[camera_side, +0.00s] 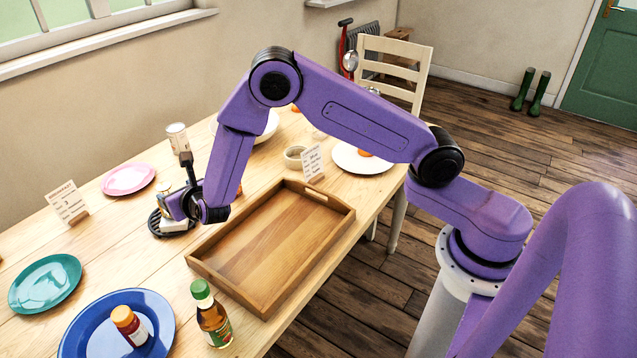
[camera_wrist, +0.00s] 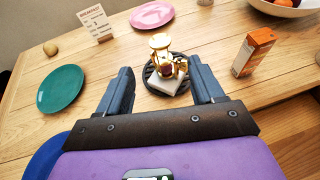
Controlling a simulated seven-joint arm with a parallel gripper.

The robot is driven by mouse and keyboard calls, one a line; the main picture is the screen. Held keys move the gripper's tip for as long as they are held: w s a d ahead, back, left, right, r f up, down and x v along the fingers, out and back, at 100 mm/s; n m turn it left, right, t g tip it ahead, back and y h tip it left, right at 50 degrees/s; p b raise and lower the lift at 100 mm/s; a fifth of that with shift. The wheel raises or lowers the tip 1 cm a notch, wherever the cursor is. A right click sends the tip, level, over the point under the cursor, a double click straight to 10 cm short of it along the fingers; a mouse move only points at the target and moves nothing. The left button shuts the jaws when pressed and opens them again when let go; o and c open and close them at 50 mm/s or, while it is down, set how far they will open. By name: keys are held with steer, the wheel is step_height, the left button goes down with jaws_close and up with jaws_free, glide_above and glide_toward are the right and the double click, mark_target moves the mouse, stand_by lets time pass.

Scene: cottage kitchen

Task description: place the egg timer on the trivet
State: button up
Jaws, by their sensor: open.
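The egg timer, which I take to be the gold piece with a dark middle (camera_wrist: 167,60), stands over the black round trivet (camera_wrist: 149,78) in the wrist view. A white block (camera_wrist: 168,84) shows at its foot, over the trivet; I cannot tell whether it is part of the timer. My gripper (camera_wrist: 159,68) is open, its fingers apart on either side of the timer with visible gaps. In the side view my gripper (camera_side: 184,203) is low at the trivet (camera_side: 157,227) and hides much of the timer.
A wooden tray (camera_side: 232,280) lies right of the trivet. An orange carton (camera_wrist: 253,52) is right of the trivet in the wrist view.

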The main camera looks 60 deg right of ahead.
steer(key=s+d+r+m+g+h, duration=0.1)
steer(key=s+d+r+m+g, duration=0.15)
steer(key=s+m, duration=0.2)
steer(key=s+d+r+m+g+h, duration=0.1)
steer(key=s+d+r+m, duration=0.25)
steer(key=s, duration=0.25)
steer(key=s+d+r+m+g, duration=0.2)
steer(key=s+d+r+m, duration=0.1)
steer(key=s+r, duration=0.15)
steer(key=s+d+m+g+y, duration=0.1)
steer(key=s+m+g, duration=0.1)
steer(key=s, duration=0.7)
steer(key=s+d+r+m+g+y, duration=0.1)
steer(key=s+d+m+g+y, duration=0.1)
steer(key=s, duration=0.8)
steer(key=s+d+m+g+y, duration=0.1)
steer(key=s+m+g+y, duration=0.1)
steer(key=s+m, duration=0.4)
steer(key=s+g, duration=0.1)
steer(key=s, duration=0.3)
steer(key=shift+d+r+g, duration=0.25)
steer(key=shift+g, duration=0.1)
